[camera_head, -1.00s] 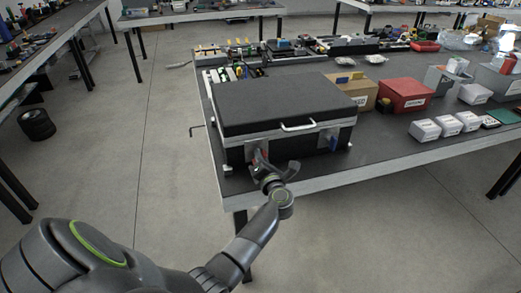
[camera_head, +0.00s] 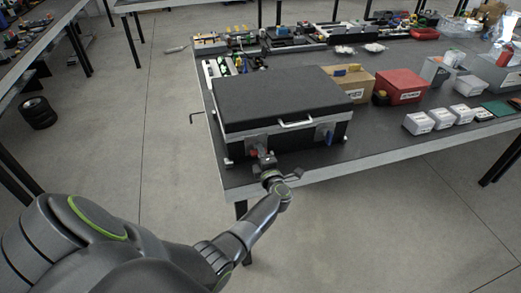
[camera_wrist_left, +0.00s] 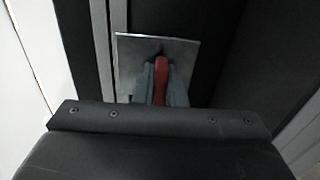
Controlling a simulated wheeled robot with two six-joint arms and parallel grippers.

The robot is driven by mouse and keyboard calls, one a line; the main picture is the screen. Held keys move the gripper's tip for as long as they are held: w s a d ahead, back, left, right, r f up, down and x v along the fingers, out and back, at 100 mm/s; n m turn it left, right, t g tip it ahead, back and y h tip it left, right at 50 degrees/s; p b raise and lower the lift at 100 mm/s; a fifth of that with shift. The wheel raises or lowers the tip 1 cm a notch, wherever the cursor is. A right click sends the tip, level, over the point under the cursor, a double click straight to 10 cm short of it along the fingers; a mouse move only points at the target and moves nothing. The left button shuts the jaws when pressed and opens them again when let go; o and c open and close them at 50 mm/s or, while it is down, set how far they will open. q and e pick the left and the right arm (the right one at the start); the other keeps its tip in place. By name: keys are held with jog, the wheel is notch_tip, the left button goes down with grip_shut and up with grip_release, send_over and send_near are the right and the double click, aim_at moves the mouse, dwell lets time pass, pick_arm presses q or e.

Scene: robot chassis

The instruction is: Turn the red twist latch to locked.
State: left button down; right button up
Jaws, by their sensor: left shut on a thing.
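The black case (camera_head: 275,98) lies shut on the table near its front left corner. The red twist latch (camera_wrist_left: 161,78) sits on a metal plate (camera_wrist_left: 185,50) on the case front; in the head view only a bit of red (camera_head: 253,152) shows. My left gripper (camera_head: 264,158) is at the case's left latch, and in the left wrist view its fingers (camera_wrist_left: 161,90) are shut on the red latch from both sides. The gripper body hides the lower part of the plate. A blue latch (camera_head: 329,136) sits on the right of the case front. My right gripper is not in view.
A silver handle (camera_head: 297,122) sticks out from the case front between the latches. A cardboard box (camera_head: 352,86), a red bin (camera_head: 400,86) and several small white boxes (camera_head: 419,123) stand to the right. The floor (camera_head: 350,230) before the table is clear.

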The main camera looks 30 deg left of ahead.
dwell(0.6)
pick_arm(q)
jog(key=c, duration=1.5)
grip_release()
jog(key=shift+d, duration=0.1)
